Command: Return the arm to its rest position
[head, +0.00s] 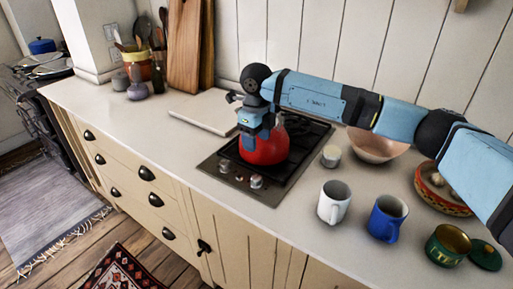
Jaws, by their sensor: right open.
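My right arm comes in from the right and reaches across the counter (150,140) in the head view. My right gripper (250,141) points down in front of a red kettle (270,154) and covers part of it. The gripper is open; I cannot tell whether it touches the kettle. The kettle stands on the black hob (301,151), and its upper part is partly hidden by my arm. My left gripper is out of view.
Right of the hob are a small pale jar (331,156), a pinkish bowl (377,147), a white mug (333,203), a blue mug (387,218) and a green tin (447,245). Wooden boards (184,48) lean behind; a pale slab (203,113) lies left of the hob.

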